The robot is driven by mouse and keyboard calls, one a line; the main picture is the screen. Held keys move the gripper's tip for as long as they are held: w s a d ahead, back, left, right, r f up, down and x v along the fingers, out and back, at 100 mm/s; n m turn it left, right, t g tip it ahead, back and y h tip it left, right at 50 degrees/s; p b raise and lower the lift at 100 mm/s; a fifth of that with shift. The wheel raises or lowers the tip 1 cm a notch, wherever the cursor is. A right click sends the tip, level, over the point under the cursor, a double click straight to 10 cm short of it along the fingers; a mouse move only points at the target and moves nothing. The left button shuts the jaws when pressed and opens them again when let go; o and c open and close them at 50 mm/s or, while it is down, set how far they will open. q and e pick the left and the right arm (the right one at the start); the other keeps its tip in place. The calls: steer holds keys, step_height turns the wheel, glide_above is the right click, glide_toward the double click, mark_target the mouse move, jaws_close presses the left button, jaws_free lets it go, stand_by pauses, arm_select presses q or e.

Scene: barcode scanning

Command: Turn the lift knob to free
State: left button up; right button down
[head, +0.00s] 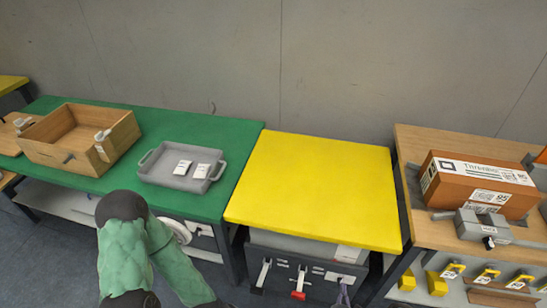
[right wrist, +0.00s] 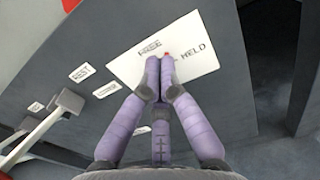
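The lift knob's white plate (right wrist: 200,65), lettered FREE and HELD, is on the dark front panel under the yellow-topped table (head: 310,190). In the right wrist view, the fingers of my right gripper (right wrist: 160,70) are brought together over the plate, below the FREE label. A small red tip of the lift knob (right wrist: 167,54) shows just beyond the fingertips, between FREE and HELD; the rest is hidden by the fingers, which appear closed around it. In the head view, my right gripper (head: 343,296) is at the panel's right end. My left gripper is not in view.
A red-ended lever (head: 298,284) and a white lever (head: 263,272) stand left of the plate on the panel. A table leg stands to its right. A green table holds a wooden crate (head: 60,150) and grey tray (head: 160,178); a wooden bench holds a box (head: 450,185).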

steer(key=shift+w+d+r, duration=0.15)
steer(key=shift+w+d, duration=0.05)
steer(key=shift+w, duration=0.3)
steer(key=shift+w+r, duration=0.1)
steer(key=shift+w, duration=0.1)
steer(key=shift+w+a, duration=0.15)
steer(key=shift+a, duration=0.15)
stand_by(0.4)
steer(key=shift+w+a, duration=0.1)
steer(key=shift+a, duration=0.35)
steer(key=shift+w+a+f, duration=0.15)
steer(key=shift+a+f, duration=0.1)
steer(key=shift+a, duration=0.2)
steer(key=shift+s+f, duration=0.1)
steer(key=shift+s, duration=0.25)
